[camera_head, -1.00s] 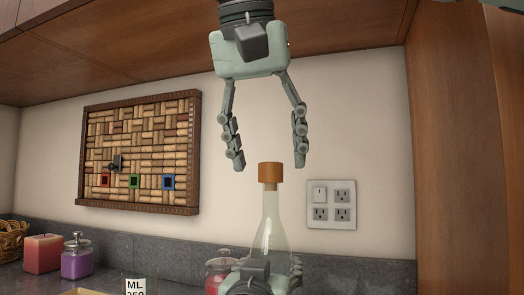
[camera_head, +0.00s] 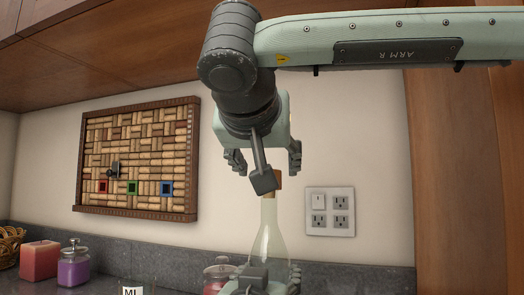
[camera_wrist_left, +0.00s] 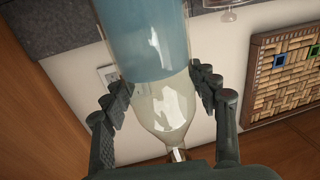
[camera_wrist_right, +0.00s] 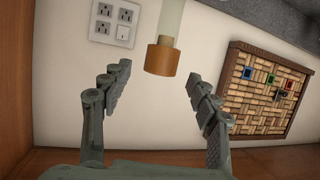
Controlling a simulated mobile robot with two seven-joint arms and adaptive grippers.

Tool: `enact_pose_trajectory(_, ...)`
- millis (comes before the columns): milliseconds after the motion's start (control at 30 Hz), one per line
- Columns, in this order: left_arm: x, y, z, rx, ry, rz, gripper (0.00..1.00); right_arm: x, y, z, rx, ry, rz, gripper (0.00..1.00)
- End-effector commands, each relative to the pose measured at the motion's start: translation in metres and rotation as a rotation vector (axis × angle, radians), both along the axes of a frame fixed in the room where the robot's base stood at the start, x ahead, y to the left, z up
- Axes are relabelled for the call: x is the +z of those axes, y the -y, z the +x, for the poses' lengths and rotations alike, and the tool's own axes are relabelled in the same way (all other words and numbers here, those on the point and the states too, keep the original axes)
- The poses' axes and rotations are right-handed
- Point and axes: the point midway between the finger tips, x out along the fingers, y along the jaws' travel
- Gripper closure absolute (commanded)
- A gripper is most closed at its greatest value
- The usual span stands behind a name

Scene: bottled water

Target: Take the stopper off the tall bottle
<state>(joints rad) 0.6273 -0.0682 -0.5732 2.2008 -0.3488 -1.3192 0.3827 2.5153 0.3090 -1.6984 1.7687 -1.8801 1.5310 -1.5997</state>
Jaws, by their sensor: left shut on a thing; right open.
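The tall bottle (camera_head: 270,238) is clear, with a slim neck, and stands upright in the head view. The left wrist view shows blue liquid in its body (camera_wrist_left: 150,45). Its orange-brown stopper (camera_wrist_right: 162,60) sits on the mouth; in the head view the stopper (camera_head: 279,180) is partly hidden by my right wrist. My left gripper (camera_wrist_left: 160,82) is shut around the bottle; in the head view it shows low at the bottom edge (camera_head: 265,278). My right gripper (camera_wrist_right: 158,78) is open and empty, pointing at the stopper, which lies between and slightly beyond its fingertips, apart from both.
A cork board (camera_head: 137,158) and an outlet plate (camera_head: 330,211) are on the wall. A red candle (camera_head: 40,261), a purple jar (camera_head: 73,266) and a red jar (camera_head: 218,272) stand left of the bottle. Wooden cabinets are overhead and at right.

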Motion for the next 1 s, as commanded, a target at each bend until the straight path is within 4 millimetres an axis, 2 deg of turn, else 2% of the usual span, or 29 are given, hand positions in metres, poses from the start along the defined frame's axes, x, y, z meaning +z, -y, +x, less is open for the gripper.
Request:
enact_pose_trajectory(100,-0.001,0.000,0.000,0.000,-0.001,0.000,0.93,-0.008,0.002,0.019,-0.001,-0.003,0.000,0.40)
enact_pose_trajectory(300,-0.001,0.000,0.000,0.000,-0.001,0.000,0.93,-0.014,0.004,0.037,-0.001,-0.001,-0.001,0.40)
enact_pose_trajectory(667,-0.001,0.000,0.000,0.000,-0.001,0.000,0.93,-0.016,0.005,0.042,0.000,-0.001,-0.001,0.40)
enact_pose_trajectory(1000,-0.001,0.000,0.000,0.000,-0.001,0.000,0.93,-0.015,0.005,0.042,0.000,-0.001,0.000,0.81)
